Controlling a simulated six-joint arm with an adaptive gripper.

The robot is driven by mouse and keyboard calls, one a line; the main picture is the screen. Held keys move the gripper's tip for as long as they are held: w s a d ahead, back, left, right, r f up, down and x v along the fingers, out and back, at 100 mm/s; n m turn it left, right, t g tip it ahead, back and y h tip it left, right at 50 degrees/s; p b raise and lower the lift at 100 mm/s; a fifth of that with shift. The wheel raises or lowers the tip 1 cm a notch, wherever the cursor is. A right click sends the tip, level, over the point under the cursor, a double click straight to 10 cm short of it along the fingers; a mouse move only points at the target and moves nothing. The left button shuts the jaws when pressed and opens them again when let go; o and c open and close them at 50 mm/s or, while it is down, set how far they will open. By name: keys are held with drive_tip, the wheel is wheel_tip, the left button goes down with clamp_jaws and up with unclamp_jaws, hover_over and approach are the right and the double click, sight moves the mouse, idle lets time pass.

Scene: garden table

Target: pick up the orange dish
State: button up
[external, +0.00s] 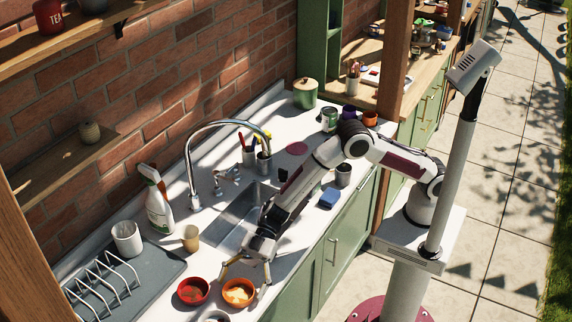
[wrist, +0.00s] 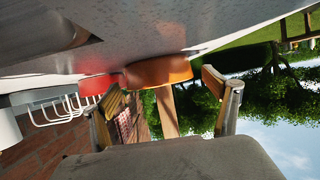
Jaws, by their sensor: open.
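The orange dish (external: 239,292) is a small round bowl on the white counter near its front edge, with yellowish contents. In the wrist view the orange dish (wrist: 158,72) shows side-on, beyond and between the fingers. My gripper (external: 248,279) is open at the dish, with one finger on each side of it in the picture. In the wrist view my gripper (wrist: 166,108) has its fingers spread wide with nothing held between them. I cannot tell whether a finger touches the dish.
A red bowl (external: 193,291) stands close left of the orange dish. A grey bowl (external: 217,316) is partly cut off below. A paper cup (external: 190,238), a spray bottle (external: 159,207) and a dish rack (external: 104,277) stand farther left. The sink (external: 236,222) lies behind my arm.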

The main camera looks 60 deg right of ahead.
sight(241, 292)
drive_tip(key=shift+c, duration=0.3)
drive_tip(key=c, duration=1.2)
drive_tip(key=shift+r, duration=0.2)
drive_tip(key=shift+r, duration=4.85)
